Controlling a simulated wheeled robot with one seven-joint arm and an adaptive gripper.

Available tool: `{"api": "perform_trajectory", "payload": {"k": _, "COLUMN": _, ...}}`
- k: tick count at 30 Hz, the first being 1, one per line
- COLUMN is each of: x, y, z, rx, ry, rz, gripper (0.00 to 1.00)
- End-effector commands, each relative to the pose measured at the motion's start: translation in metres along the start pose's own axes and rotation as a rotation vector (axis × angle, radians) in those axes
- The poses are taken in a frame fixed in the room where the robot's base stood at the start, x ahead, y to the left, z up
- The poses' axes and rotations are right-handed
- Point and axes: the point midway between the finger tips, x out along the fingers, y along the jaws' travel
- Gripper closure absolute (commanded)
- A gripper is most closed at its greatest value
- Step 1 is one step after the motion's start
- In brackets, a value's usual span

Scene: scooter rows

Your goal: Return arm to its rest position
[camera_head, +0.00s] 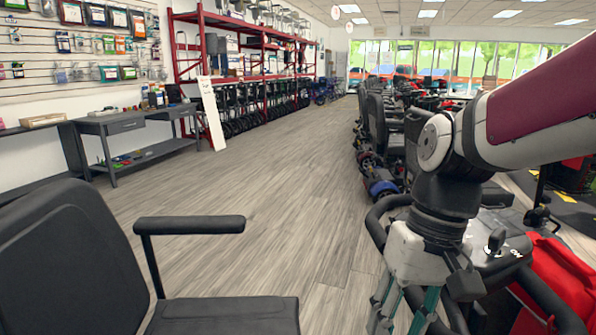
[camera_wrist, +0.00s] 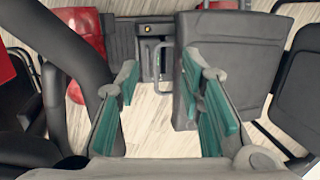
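My arm reaches in from the right edge in the head view, bent at a dark joint, with my gripper (camera_head: 403,312) pointing down. The gripper hangs over a scooter's black handlebar and control panel (camera_head: 505,250). In the wrist view my gripper (camera_wrist: 168,100) shows two grey fingers with green pads, spread wide apart. Nothing is between the pads; the floor and scooter parts show below them.
A black chair with an armrest (camera_head: 190,225) stands close at lower left. A red scooter body (camera_head: 560,285) is at lower right. A row of scooters (camera_head: 385,130) runs back on the right. A grey bench (camera_head: 135,122) and red racks (camera_head: 240,25) line the left. The wooden aisle (camera_head: 270,180) is clear.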

Motion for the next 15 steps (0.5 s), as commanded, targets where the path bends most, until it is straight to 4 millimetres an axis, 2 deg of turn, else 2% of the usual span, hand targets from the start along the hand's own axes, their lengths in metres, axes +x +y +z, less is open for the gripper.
{"api": "perform_trajectory", "payload": {"k": 7, "x": -0.013, "y": 0.014, "z": 0.064, "rx": 0.014, "ry": 0.062, "rz": 0.052, "gripper": 0.65}}
{"api": "perform_trajectory", "payload": {"k": 12, "x": -0.011, "y": 0.025, "z": 0.108, "rx": 0.034, "ry": 0.099, "rz": 0.099, "gripper": 0.65}}
{"api": "perform_trajectory", "payload": {"k": 15, "x": -0.007, "y": 0.032, "z": 0.128, "rx": 0.042, "ry": 0.115, "rz": 0.123, "gripper": 0.65}}
